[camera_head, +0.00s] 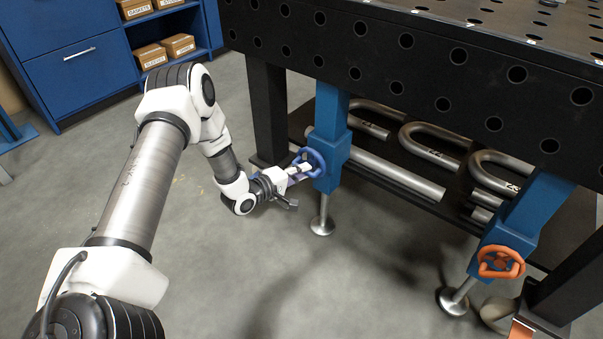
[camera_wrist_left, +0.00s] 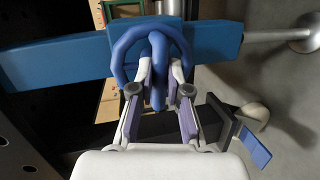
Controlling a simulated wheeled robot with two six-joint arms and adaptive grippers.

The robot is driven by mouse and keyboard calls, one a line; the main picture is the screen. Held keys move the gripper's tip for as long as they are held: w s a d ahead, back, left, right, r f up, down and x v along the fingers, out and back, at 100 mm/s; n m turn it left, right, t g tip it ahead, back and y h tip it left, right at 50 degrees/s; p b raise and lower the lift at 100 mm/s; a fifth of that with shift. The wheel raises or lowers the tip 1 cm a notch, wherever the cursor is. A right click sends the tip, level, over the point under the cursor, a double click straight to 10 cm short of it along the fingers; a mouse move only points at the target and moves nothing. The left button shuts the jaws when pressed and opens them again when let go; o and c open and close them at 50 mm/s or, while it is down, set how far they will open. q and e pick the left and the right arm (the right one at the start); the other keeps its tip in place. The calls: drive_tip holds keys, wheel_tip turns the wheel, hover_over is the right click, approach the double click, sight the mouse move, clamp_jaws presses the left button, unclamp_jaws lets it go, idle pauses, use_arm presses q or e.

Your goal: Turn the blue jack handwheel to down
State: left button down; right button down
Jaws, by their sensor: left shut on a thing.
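The blue handwheel (camera_head: 309,162) sits on the front of the blue jack (camera_head: 329,148) under the dark table. My left gripper (camera_head: 303,169) is at the handwheel, reaching it from the left. In the left wrist view the handwheel (camera_wrist_left: 152,45) is a blue ring with spokes, and the gripper's two fingers (camera_wrist_left: 159,88) are shut on part of it. The jack's body (camera_wrist_left: 75,55) runs across behind the wheel in that view. The fingertips partly hide the lower part of the wheel. My right gripper is not in view.
A second jack with an orange handwheel (camera_head: 501,262) stands at the right. The dark perforated table (camera_head: 420,62) is above, with bent pipes (camera_head: 430,146) on the shelf below. Blue cabinets (camera_head: 78,75) with boxes stand at the back left. The floor (camera_head: 230,270) in front is clear.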

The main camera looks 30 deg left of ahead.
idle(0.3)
use_arm(q)
drive_tip(key=c, duration=1.1)
unclamp_jaws()
drive_tip(key=shift+c, duration=0.2)
drive_tip(key=v, duration=1.2)
drive_tip(key=shift+f, duration=0.1)
